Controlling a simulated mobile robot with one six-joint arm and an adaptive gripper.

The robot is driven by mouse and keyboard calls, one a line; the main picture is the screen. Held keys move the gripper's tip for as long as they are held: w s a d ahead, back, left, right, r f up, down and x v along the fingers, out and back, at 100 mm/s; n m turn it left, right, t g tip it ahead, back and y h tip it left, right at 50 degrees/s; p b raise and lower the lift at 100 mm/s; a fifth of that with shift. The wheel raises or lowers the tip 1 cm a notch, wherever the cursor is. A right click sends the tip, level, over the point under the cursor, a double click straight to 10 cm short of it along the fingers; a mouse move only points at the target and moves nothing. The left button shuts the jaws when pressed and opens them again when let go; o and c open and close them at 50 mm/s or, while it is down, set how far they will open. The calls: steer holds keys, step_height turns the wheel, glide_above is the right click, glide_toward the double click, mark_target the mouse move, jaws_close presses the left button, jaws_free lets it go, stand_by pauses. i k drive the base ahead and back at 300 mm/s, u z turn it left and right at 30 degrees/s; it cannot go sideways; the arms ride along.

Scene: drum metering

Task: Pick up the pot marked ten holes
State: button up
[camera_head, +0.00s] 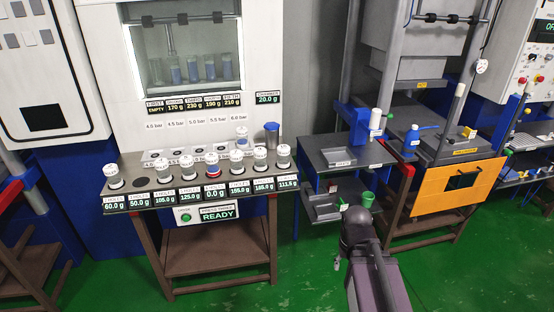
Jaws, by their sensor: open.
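Several small grey pots with white lids stand in a row along the front of the grey bench: the leftmost pot (115,176), a pot with a red band (212,166) near the middle, and the rightmost pot (284,156) among them. Another white-topped pot (242,134) stands behind the row at the right. The hole markings are too small to read, so I cannot tell which pot is marked ten holes. My arm rises at the bottom right, well away from the pots. I cannot make out my gripper's fingers.
The bench (128,162) has weight displays along its front edge. A blue-grey cylinder (271,135) stands at its right end. A white cabinet with a window (185,55) rises behind. A grey side table (345,157) and an orange panel (440,205) stand right. Green floor lies open in front.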

mark_target(283, 151)
steer(key=z, duration=0.1)
steer(key=i, duration=0.95)
steer(key=u, duration=0.05)
